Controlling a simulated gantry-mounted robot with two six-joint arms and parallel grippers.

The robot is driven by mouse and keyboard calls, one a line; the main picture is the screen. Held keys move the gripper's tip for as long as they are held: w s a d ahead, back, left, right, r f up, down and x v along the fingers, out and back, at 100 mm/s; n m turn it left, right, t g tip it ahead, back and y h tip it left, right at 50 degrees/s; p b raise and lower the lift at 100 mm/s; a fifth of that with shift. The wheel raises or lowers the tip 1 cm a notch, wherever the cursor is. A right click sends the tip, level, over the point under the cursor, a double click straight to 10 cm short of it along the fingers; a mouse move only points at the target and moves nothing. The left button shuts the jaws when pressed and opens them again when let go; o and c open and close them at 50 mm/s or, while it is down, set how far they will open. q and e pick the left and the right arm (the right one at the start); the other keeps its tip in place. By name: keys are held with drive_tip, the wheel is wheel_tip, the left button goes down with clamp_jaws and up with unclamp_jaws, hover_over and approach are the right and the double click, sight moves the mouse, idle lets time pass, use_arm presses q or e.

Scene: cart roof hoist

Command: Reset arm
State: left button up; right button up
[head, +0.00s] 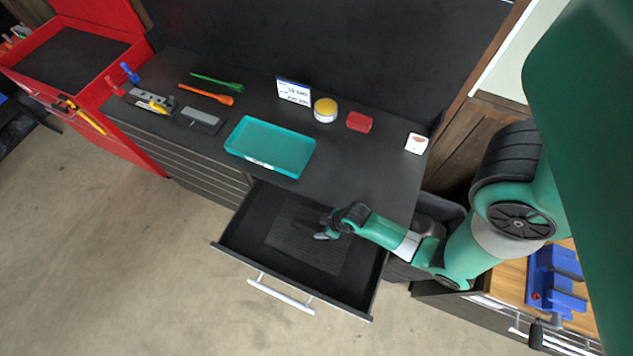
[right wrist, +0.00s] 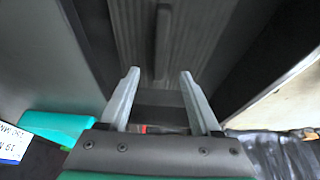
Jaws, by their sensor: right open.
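My right gripper (head: 323,229) is over the open drawer (head: 243,238), with my right arm coming in from the right. In the right wrist view its two grey fingers (right wrist: 158,90) stand apart with nothing between them. The ribbed drawer mat (right wrist: 175,30) shows past the fingers, with a dark bar-like shape on it. Whether the fingers touch anything in the drawer cannot be told. My left gripper does not show in either view.
The black worktop holds a teal tray (head: 270,147), a yellow-lidded tin (head: 325,110), a red block (head: 359,122), a small white card (head: 416,143), a sign (head: 294,92) and several tools. A red cart (head: 135,140) stands left. The floor (head: 110,240) in front is clear.

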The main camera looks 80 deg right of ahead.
use_arm(q)
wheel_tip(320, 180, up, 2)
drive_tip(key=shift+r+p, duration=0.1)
drive_tip(key=shift+p, duration=0.35)
use_arm(e)
drive_tip(key=shift+v, duration=1.25)
